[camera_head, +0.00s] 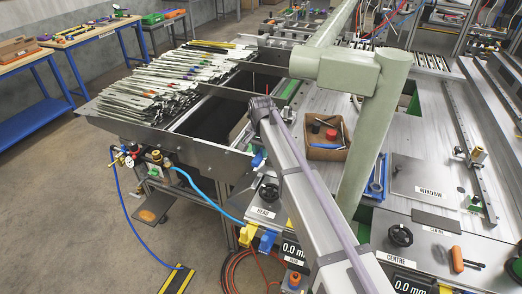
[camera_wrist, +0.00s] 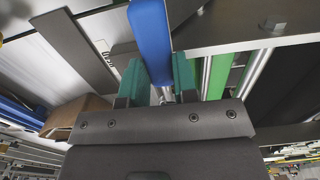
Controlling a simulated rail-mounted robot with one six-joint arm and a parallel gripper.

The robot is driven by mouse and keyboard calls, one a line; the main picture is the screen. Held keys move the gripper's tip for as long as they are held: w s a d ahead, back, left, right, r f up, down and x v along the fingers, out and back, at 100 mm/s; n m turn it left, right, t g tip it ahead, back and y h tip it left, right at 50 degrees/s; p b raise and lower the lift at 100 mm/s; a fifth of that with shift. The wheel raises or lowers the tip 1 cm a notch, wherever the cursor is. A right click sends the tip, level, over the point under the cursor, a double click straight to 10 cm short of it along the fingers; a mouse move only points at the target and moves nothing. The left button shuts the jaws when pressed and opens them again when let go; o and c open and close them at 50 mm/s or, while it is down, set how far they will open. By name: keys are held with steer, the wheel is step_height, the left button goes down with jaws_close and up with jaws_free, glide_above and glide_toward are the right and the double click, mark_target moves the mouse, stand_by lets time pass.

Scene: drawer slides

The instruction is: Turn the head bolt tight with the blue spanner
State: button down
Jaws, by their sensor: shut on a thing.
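In the wrist view, my gripper (camera_wrist: 160,82) has two green fingertips shut on the blue spanner (camera_wrist: 151,38). A hexagonal bolt head (camera_wrist: 274,23) sits on a grey plate (camera_wrist: 235,25) at the upper right, apart from the gripper. I cannot tell whether it is the head bolt. In the head view, the fingers and spanner are hidden behind my arm. The panel labelled HEAD (camera_head: 263,212) carries a black knob (camera_head: 268,192).
A brown box (camera_head: 327,138) with small parts stands right of my arm, and a blue tray (camera_head: 377,180) lies nearby. A display (camera_head: 292,249) reads 0.0 mm. A rack of slides (camera_head: 160,85) fills the left. In the wrist view, green and silver rods (camera_wrist: 218,72) pass close beside the fingers.

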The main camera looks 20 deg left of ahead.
steer(key=shift+f+b, duration=0.6)
stand_by(0.9)
steer(key=shift+w+a+m, duration=0.5)
steer(key=shift+a+m, duration=0.55)
steer(key=shift+m, duration=0.45)
steer(key=shift+w+a+m, duration=0.45)
steer(key=shift+a+m, duration=0.6)
steer(key=shift+m, duration=0.45)
steer(key=shift+w+a+m, duration=0.5)
steer(key=shift+a+m, duration=0.55)
steer(key=shift+m, duration=0.45)
steer(key=shift+s+d+n, duration=0.2)
steer(key=shift+n, duration=0.1)
steer(key=shift+r, duration=0.1)
steer(key=shift+r+p, duration=0.25)
steer(key=shift+p, duration=0.1)
